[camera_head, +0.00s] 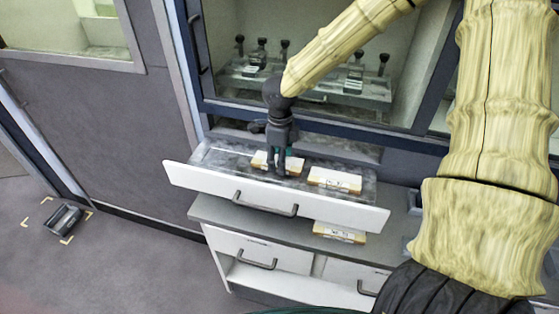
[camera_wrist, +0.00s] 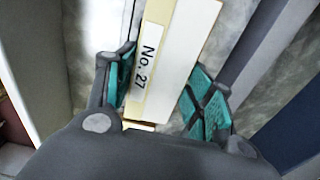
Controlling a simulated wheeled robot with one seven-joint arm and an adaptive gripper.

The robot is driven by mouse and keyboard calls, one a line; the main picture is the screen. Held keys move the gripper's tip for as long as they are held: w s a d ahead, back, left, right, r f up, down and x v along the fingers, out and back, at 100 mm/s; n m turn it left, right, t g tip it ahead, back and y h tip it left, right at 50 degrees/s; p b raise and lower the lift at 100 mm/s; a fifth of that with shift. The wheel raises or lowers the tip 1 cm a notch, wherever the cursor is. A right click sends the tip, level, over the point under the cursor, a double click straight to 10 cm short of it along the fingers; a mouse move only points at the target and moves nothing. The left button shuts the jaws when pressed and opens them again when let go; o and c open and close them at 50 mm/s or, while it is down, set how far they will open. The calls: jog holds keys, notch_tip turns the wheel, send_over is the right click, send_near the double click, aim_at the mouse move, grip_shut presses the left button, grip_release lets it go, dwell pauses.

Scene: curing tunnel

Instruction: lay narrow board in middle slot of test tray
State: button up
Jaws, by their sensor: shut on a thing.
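My gripper (camera_head: 283,166) reaches down into an open white-fronted drawer (camera_head: 225,181). It is shut on a cream and white box (camera_head: 261,160) labelled "No. 27". In the wrist view, this box (camera_wrist: 180,55) lies between the teal finger pads, its label beside the left pad. The fingers hide part of the box in the head view, and I cannot tell whether it is raised off the drawer floor. Behind glass is a grey rack or tray (camera_head: 375,97) with several black knobbed clamps. I cannot make out a narrow board or a middle slot.
A second similar box (camera_head: 335,180) lies to the right in the drawer. Another box (camera_head: 339,232) lies on the grey counter (camera_head: 215,210) below. A dark bin (camera_head: 64,219) stands within floor marks at left. The window frame (camera_head: 310,115) is close behind my gripper.

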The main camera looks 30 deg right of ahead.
jog(key=shift+s+f, duration=0.25)
jog(key=shift+s, duration=0.85)
jog(key=shift+w+f, duration=0.25)
jog(key=shift+w, duration=0.15)
jog(key=o, duration=0.7)
jog(key=shift+w+f, duration=0.15)
jog(key=shift+w, duration=0.1)
jog(key=o, duration=0.3)
jog(key=shift+o, duration=0.2)
jog(key=shift+s+r, duration=0.25)
jog(key=shift+s, duration=0.15)
jog(key=shift+w, duration=0.3)
notch_tip(320, 180, up, 12)
jog(key=b, duration=0.2)
jog(key=shift+s+b, duration=0.15)
jog(key=shift+b, duration=0.25)
